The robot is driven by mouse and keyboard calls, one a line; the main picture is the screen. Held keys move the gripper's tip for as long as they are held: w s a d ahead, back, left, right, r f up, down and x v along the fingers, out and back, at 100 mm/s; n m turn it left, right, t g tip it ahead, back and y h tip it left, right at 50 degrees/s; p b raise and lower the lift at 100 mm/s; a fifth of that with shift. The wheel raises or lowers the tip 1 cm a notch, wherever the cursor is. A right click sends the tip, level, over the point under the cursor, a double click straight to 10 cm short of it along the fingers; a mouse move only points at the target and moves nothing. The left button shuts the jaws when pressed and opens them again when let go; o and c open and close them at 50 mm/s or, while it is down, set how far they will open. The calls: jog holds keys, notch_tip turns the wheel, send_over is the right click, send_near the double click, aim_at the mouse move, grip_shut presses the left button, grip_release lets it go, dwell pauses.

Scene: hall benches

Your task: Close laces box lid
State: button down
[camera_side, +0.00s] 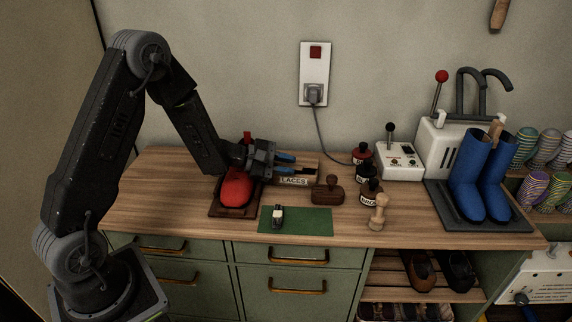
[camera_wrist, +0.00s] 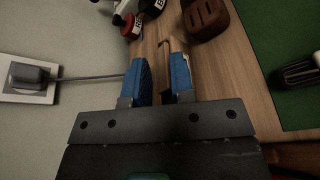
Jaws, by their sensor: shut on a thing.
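The laces box (camera_side: 293,181), labelled "LACES", sits on the wooden bench near the wall, right of my gripper (camera_side: 286,164). My gripper reaches in from the left with its blue fingers level, just above and behind the label. In the wrist view the two blue fingers (camera_wrist: 161,79) stand a little apart, with a thin brown edge (camera_wrist: 164,46) between and beyond them. They are shut on a thin part that looks like the box's lid. The fingers hide much of the lid, and its exact angle cannot be told.
A red rounded thing (camera_side: 236,187) on a dark board stands below my wrist. A green mat (camera_side: 310,222) with a small brush-like tool lies in front. A brown wooden block (camera_side: 327,190) and dark bottles (camera_side: 363,175) stand right of the box. A cable (camera_side: 325,139) hangs behind.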

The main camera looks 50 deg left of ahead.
jog(key=shift+s+f, duration=0.2)
jog(key=shift+f, duration=0.4)
jog(key=c, duration=1.3)
grip_release()
jog(key=v, duration=0.8)
jog(key=r+v, duration=0.1)
jog(key=v, duration=0.3)
jog(key=shift+a, duration=0.3)
jog(key=shift+s+a+r, duration=0.25)
jog(key=shift+s, duration=0.25)
jog(key=shift+c, duration=0.4)
